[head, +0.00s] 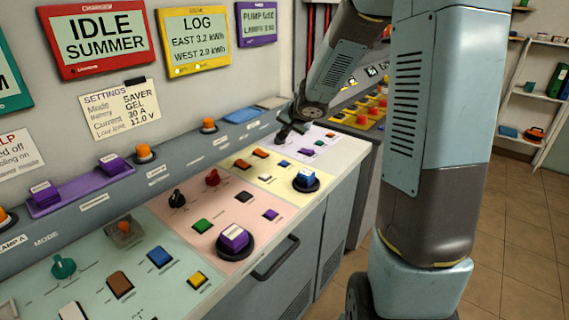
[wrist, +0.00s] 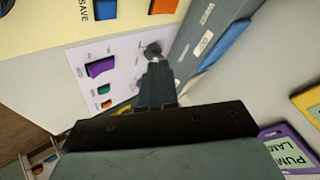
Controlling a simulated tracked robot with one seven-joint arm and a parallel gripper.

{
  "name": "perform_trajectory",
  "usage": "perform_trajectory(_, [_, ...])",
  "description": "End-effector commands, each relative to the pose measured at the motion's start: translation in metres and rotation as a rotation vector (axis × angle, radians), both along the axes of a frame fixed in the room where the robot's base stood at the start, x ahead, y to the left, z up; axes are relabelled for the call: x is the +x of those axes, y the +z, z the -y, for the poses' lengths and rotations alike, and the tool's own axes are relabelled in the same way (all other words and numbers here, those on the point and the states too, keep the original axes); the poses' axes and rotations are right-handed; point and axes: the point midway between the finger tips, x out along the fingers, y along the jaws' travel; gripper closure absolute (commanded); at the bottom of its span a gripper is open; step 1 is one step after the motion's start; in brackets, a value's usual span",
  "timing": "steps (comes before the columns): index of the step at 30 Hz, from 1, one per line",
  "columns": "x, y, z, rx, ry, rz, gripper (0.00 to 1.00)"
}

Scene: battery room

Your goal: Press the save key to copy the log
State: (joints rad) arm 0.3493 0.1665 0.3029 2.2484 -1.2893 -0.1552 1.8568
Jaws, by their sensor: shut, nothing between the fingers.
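A word SAVE is printed beside a blue key (wrist: 105,9) on the pale yellow panel, at the top edge of the wrist view. In the head view a small blue key (head: 280,165) sits on that panel, beside the lilac-white panel. My gripper (wrist: 158,75) is shut and empty, pointing down over the lilac-white panel, close to a dark round knob (wrist: 153,49). I cannot tell if it touches the knob. In the head view my gripper (head: 284,132) is beyond the yellow panel, near the wall side. The yellow-framed LOG display (head: 194,41) reads EAST 3.2 kWh, WEST 2.9 kWh.
A larger blue button (head: 306,180) in a black ring stands on the yellow panel's near right corner. Orange keys (head: 259,152) lie near the small blue one. A purple key (wrist: 102,68) is on the lilac-white panel. A grey ledge (wrist: 215,45) runs along the wall.

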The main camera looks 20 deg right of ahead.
Motion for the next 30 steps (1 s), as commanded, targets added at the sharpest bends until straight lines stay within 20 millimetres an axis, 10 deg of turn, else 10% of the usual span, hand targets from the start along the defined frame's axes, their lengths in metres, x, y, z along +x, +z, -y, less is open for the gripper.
perform_trajectory(30, [0.000, -0.056, 0.000, 0.001, 0.000, -0.003, 1.00])
